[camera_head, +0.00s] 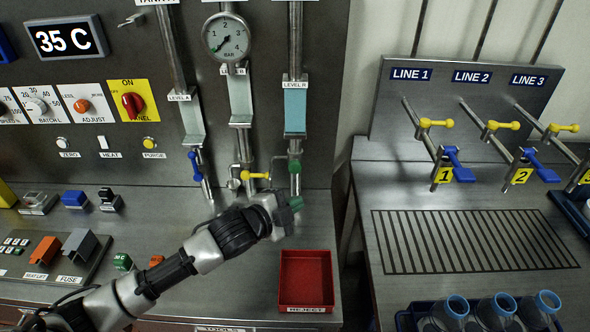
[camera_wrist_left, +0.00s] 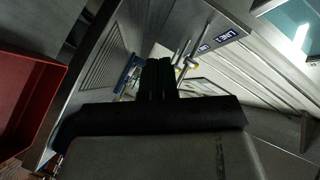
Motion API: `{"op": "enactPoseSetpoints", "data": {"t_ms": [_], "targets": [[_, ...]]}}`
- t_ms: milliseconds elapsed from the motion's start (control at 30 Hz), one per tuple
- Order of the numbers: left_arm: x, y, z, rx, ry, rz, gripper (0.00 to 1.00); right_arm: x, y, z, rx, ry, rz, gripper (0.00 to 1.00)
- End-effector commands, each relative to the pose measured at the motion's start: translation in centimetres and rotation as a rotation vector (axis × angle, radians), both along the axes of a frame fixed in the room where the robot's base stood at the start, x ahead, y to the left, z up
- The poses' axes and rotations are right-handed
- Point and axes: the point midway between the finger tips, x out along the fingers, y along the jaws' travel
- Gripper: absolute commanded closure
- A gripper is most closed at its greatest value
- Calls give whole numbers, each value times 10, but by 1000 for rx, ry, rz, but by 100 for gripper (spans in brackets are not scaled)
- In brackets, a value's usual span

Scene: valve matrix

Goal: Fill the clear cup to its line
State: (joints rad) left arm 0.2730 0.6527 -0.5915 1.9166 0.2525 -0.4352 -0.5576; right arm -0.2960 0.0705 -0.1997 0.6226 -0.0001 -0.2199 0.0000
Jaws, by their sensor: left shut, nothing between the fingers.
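Several clear cups with blue rims, one of them here (camera_head: 496,312), stand in a blue crate (camera_head: 408,318) at the bottom right of the head view. I cannot tell which one is the task's cup, and no fill line is visible. My left gripper (camera_head: 292,203) is shut and empty above the steel counter, behind the red tray and well left of the cups. Its dark closed fingers (camera_wrist_left: 157,78) also show in the left wrist view. Taps marked LINE 1, LINE 2 and LINE 3, with yellow and blue handles (camera_head: 457,160), stand above a drain grate (camera_head: 470,241). My right gripper is not in view.
A red REJECT tray (camera_head: 306,280) lies on the left counter, with a gap between this counter and the tap counter. A pressure gauge (camera_head: 227,37) and pipes with blue, yellow and green valve handles stand behind my gripper. The grate is clear.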

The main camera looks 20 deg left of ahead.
Motion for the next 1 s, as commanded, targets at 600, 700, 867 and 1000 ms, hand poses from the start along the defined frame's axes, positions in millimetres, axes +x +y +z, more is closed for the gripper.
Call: {"op": "enactPoseSetpoints", "data": {"t_ms": [600,700,867,1000], "targets": [[72,21,0,3,-2,1,100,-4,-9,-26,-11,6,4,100],[76,22,0,1,-2,0,100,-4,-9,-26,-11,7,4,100],[78,23,0,1,-2,0,100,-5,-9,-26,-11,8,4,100],[78,23,0,1,-2,0,100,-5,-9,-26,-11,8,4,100]]}}
